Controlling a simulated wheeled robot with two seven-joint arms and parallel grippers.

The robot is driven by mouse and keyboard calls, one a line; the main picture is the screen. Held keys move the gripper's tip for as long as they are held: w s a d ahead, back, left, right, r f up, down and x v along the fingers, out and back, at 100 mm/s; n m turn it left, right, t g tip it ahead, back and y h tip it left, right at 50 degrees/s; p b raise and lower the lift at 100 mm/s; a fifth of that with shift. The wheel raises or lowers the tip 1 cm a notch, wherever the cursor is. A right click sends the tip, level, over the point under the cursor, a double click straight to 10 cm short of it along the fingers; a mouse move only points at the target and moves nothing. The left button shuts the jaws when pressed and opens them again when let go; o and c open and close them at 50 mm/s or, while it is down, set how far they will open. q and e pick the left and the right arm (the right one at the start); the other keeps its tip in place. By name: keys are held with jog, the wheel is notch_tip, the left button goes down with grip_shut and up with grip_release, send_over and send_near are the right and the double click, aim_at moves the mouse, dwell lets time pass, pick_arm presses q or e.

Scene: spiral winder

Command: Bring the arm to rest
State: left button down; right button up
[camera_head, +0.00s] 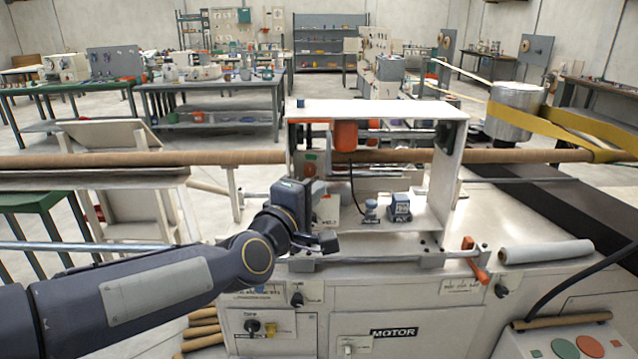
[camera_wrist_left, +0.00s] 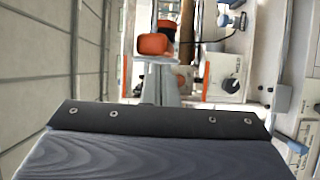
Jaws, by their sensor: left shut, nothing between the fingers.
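My left arm comes in from the left in the head view, and its gripper (camera_head: 318,242) is in front of the winder (camera_head: 400,285). The gripper is shut and empty, close to the white box-like part on the machine bed; I cannot tell whether it touches anything. In the left wrist view a dark plate with several screws fills the lower part, and the fingertips are not clear there. An orange part (camera_wrist_left: 152,44) of the machine shows ahead of it. My right gripper is not in view.
A long brown tube (camera_head: 120,158) runs across the machine. An orange-handled crank (camera_head: 478,262) and a pale roll (camera_head: 546,252) are at the right front. A yellow belt (camera_head: 590,130) wraps a metal drum (camera_head: 513,112).

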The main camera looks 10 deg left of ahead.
pick_arm(q)
jog(key=s+a+f+m+g, duration=0.2)
jog(key=s+f+m+g, duration=0.2)
jog(key=s, duration=0.5)
jog(key=s+a+f+m+g+p, duration=0.1)
jog(key=s+a+f+m+g, duration=0.1)
jog(key=s+f+m, duration=0.3)
jog(key=s+a+f+m+g+p, duration=0.1)
jog(key=s+f+m+g, duration=0.3)
jog(key=s+f, duration=0.5)
jog(key=s+g, duration=0.1)
jog(key=s, duration=0.4)
jog(key=shift+s+a+f+m+g, duration=0.3)
jog(key=shift+s+a+f+m, duration=0.05)
jog(key=shift+a+f+m, duration=0.05)
